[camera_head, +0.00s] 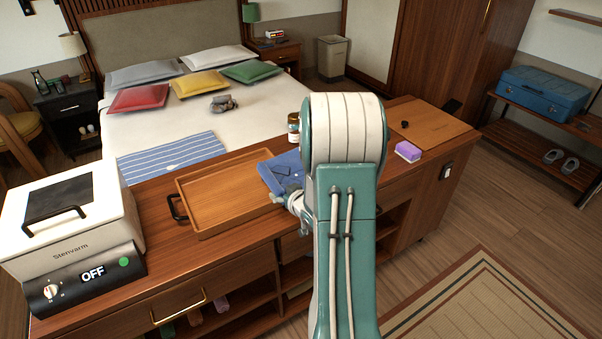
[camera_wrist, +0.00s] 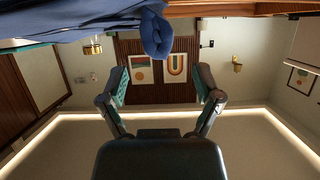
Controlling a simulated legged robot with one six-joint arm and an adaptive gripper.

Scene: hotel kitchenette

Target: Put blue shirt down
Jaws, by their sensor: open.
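The blue shirt (camera_head: 283,171) lies folded on the wooden counter, by the right end of the wooden tray (camera_head: 187,205). My arm hides part of it. In the wrist view the blue shirt (camera_wrist: 80,27) fills the top left, with a rolled end hanging near the middle. My gripper (camera_wrist: 162,78) is open, with its two fingers apart and nothing visible between them. The shirt's rolled end appears just beyond the fingertips. In the head view, a grey part of my gripper (camera_head: 297,203) shows beside the shirt; its fingertips cannot be made out.
A white appliance (camera_head: 75,225) reading OFF stands at the counter's left end. A brown jar (camera_head: 294,128) is behind the shirt. A purple sponge (camera_head: 408,151) and a wooden board (camera_head: 430,125) lie to the right. The tray looks empty. A bed stands behind the counter.

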